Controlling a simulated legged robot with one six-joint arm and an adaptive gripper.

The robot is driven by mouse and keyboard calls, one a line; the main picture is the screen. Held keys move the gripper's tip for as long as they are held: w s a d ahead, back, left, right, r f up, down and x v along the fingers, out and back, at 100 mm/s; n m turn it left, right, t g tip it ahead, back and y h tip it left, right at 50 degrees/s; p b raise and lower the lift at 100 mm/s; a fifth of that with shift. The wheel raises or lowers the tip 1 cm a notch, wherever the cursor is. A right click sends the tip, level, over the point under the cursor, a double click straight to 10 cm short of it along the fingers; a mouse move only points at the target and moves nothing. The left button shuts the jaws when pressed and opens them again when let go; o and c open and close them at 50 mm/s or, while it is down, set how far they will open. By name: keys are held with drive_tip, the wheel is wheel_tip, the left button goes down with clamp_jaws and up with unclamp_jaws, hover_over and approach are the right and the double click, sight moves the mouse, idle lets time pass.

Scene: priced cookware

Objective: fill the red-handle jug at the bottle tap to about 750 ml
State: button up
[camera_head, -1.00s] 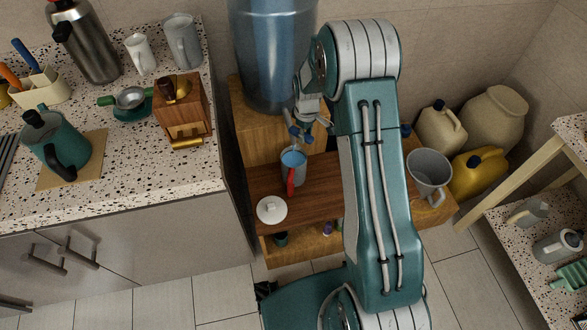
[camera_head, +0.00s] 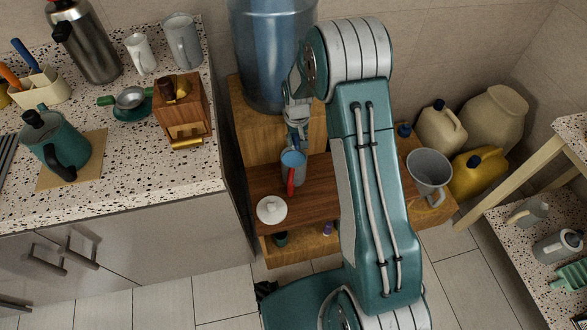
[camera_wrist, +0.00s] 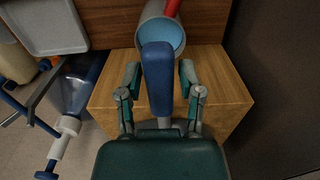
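The red-handle jug (camera_head: 293,161) stands upright on a brown wooden shelf under the tap, its red handle (camera_head: 291,181) towards the front. Blue water shows inside it; the level against any marks cannot be read. The jug also shows at the top of the wrist view (camera_wrist: 152,14). The large blue bottle (camera_head: 272,50) stands on the wooden stand behind. The blue tap lever (camera_wrist: 158,80) rises between the two fingers of my gripper (camera_wrist: 160,92). The fingers are apart, one on each side of the lever, with small gaps. In the head view my gripper (camera_head: 297,132) is above the jug.
A white lid (camera_head: 271,210) lies on the shelf left of the jug. A grey jug (camera_head: 429,172) stands to the right, beyond my arm. Yellow (camera_head: 478,172) and cream (camera_head: 440,128) canisters stand at the right wall. A speckled counter (camera_head: 120,190) with cookware borders the left.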

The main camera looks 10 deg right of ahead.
drive_tip(key=shift+o, duration=1.2)
drive_tip(key=shift+r, duration=0.1)
drive_tip(key=shift+r, duration=3.55)
drive_tip(key=shift+w+r, duration=0.1)
wheel_tip(320, 180, up, 12)
